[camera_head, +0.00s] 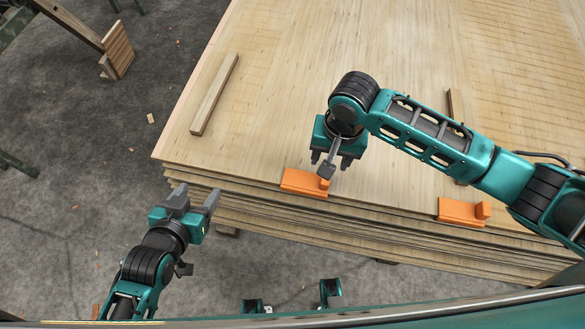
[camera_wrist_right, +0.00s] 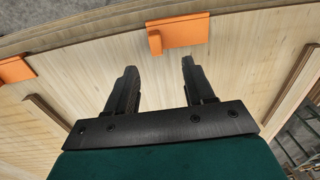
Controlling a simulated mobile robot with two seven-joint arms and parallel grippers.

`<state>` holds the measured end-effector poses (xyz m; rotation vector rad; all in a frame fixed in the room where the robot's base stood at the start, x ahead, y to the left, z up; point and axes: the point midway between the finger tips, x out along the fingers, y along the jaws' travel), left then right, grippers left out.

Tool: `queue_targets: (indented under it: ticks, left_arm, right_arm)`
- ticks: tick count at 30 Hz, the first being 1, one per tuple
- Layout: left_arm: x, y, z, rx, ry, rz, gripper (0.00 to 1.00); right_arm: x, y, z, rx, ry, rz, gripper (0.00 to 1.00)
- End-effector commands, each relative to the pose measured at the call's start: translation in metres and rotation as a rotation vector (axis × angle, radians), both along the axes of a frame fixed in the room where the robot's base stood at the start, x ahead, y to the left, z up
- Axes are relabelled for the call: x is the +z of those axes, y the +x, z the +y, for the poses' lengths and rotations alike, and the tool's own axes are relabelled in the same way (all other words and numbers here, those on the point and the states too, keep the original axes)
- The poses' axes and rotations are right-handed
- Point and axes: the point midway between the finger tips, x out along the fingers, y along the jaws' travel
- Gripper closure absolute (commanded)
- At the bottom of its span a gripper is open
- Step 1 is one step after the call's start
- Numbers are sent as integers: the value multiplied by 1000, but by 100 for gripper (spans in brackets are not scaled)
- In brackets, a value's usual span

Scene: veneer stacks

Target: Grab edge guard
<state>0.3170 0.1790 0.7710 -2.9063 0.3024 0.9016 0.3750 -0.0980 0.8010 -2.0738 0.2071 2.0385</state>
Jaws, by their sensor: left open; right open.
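One orange edge guard (camera_head: 300,182) sits on the near edge of the veneer stack (camera_head: 290,110), with a small raised tab at its right end. It also shows at the top of the right wrist view (camera_wrist_right: 185,32). A second orange edge guard (camera_head: 458,211) sits farther right on the same edge and shows at the left of the wrist view (camera_wrist_right: 14,70). My right gripper (camera_head: 331,160) is open and empty above the stack, just behind the first guard; its fingers (camera_wrist_right: 160,68) point toward that guard, apart from it. My left gripper (camera_head: 197,196) is open and empty, off the stack's near left corner.
A loose wood strip (camera_head: 215,94) lies on the stack's left side, and another (camera_head: 455,105) is partly hidden behind my right arm. A wooden trestle piece (camera_head: 117,50) stands at the upper left. The grey floor (camera_head: 80,160) is mostly clear, with small wood scraps.

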Motion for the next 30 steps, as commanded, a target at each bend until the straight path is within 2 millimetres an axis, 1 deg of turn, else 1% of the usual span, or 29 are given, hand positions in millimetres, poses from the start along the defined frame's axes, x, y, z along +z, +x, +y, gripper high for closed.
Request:
queue_targets:
  ticks: [1, 3, 6, 8, 15, 18, 23, 30]
  left_arm:
    - [1, 0, 0, -1, 0, 1, 37]
    - [1, 0, 0, -1, 0, 1, 37]
    - [-1, 0, -1, 0, -1, 1, 37]
    - [-3, 0, -1, 0, -1, 1, 37]
    - [-15, -2, -2, -2, -4, 5, 37]
    - [-17, -3, -3, -2, -5, 7, 37]
    - [-20, -3, -2, -1, -4, 7, 37]
    - [-31, -3, -2, 0, -4, 6, 37]
  right_arm:
    - [3, 2, -6, -13, -26, 10, 47]
    - [5, 2, -10, -28, -48, 21, 47]
    - [-1, 1, -13, -36, -62, 29, 47]
    - [-10, 1, -13, -37, -64, 32, 47]
    - [-55, 1, -12, -37, -62, 30, 47]
    - [-66, 1, -12, -36, -60, 29, 47]
    - [-76, 2, -12, -35, -60, 29, 47]
    - [-112, 5, -12, -34, -61, 28, 47]
